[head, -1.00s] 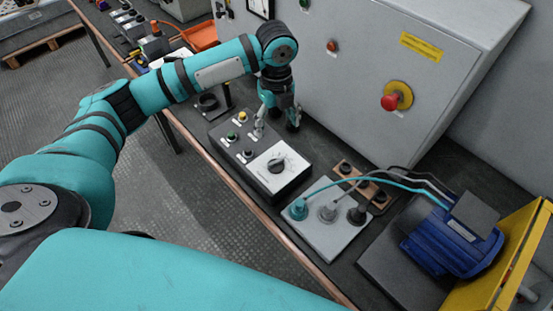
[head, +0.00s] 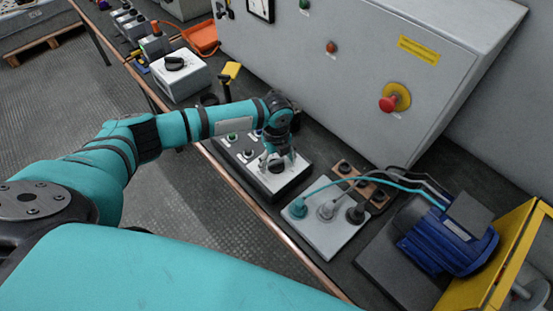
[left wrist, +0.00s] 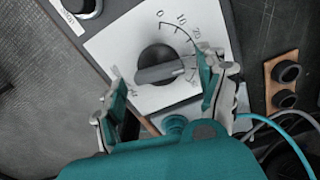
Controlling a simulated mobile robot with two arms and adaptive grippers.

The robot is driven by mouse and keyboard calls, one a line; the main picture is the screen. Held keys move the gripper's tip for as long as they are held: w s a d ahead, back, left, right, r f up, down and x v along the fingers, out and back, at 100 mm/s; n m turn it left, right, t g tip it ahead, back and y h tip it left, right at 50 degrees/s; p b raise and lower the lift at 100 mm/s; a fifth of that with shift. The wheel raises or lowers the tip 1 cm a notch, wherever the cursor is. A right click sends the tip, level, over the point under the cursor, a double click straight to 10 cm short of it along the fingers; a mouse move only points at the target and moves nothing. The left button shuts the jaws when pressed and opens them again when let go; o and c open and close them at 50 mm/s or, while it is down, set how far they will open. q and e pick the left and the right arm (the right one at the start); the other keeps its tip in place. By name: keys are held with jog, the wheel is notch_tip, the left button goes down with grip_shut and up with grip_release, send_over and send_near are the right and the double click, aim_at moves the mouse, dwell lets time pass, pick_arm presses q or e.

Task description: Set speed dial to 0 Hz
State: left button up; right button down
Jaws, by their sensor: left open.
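The speed dial is a black knob (left wrist: 158,66) on a white scale plate (left wrist: 118,42) with marks 0, 10 and 20 visible along its upper right. In the head view the dial (head: 277,166) sits at the right end of a dark control box (head: 262,188). My left gripper (left wrist: 163,98) is open above the dial, its two fingers on either side of the knob's near edge and apart from each other. It also shows in the head view (head: 278,162), pointing down over the plate. Whether a finger touches the knob I cannot tell. My right gripper is not in view.
A grey plate with cable plugs (head: 322,224) lies right of the control box, with a teal cable to a blue motor (head: 450,236). A large grey cabinet with a red emergency button (head: 389,104) stands behind. Another white box with a black knob (head: 180,74) stands farther left.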

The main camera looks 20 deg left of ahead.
pick_arm(q)
jog(key=shift+c, duration=0.3)
jog(key=c, duration=1.1)
jog(key=shift+r+n+p, duration=0.2)
jog(key=shift+n+p, duration=0.9)
jog(key=shift+n, duration=0.2)
jog(key=n+p, duration=0.2)
jog(key=n, duration=0.1)
jog(key=shift+w, duration=0.1)
jog(key=n+p, duration=0.3)
jog(key=n, duration=0.2)
jog(key=shift+w+n+p, duration=0.15)
jog(key=shift+n+p, duration=0.15)
jog(key=shift+n, duration=0.1)
jog(key=shift+w+f+n+p, duration=0.15)
jog(key=shift+n+p, duration=0.55)
jog(key=shift+n, duration=0.8)
